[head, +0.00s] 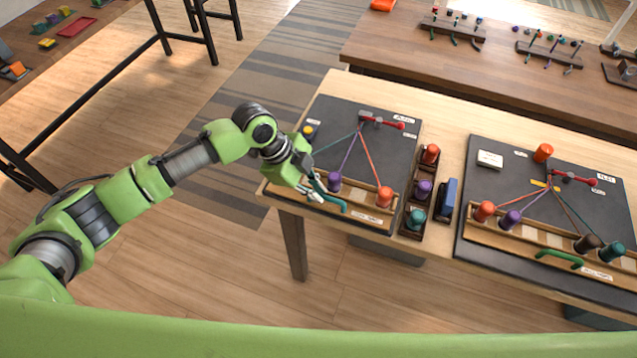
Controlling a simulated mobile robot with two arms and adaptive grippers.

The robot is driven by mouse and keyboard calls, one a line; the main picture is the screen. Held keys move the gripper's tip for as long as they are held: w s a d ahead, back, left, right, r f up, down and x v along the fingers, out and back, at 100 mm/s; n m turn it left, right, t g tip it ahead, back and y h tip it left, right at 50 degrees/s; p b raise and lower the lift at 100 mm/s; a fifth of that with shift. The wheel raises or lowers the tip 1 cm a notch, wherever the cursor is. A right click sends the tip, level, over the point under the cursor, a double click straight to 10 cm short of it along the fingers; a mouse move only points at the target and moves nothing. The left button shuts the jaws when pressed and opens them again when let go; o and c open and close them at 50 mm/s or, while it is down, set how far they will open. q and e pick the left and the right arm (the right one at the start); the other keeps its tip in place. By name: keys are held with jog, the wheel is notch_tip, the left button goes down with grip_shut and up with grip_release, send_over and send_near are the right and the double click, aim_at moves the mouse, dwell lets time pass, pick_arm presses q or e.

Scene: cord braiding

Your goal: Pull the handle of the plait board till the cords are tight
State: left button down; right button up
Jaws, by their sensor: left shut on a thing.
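The left plait board (325,118) is a dark panel on the table. A red-handled clamp (383,121) sits at its top. Teal, purple and orange cords (369,160) fan down from the clamp and look straight. The purple cord meets a purple bobbin (334,182), the orange one an orange bobbin (384,197); the teal cord's lower end is hidden behind my arm. A wooden bar at the front carries a teal handle (331,202). My left gripper (314,191) is shut on this handle at the board's front left; its grip is partly hidden. My right gripper is out of view.
A rack with orange, purple and teal bobbins (423,190) stands right of the board, beside a blue block (448,198). A second plait board (475,165) with a green handle (558,259) lies further right. Another table (450,70) stands behind. Floor is clear in front.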

pick_arm(q)
jog(key=shift+s+f, duration=0.2)
jog(key=c, duration=2.1)
grip_release()
jog(key=shift+s+a, duration=0.1)
jog(key=shift+c, duration=0.2)
jog(key=shift+r, duration=0.15)
jog(key=v, duration=1.2)
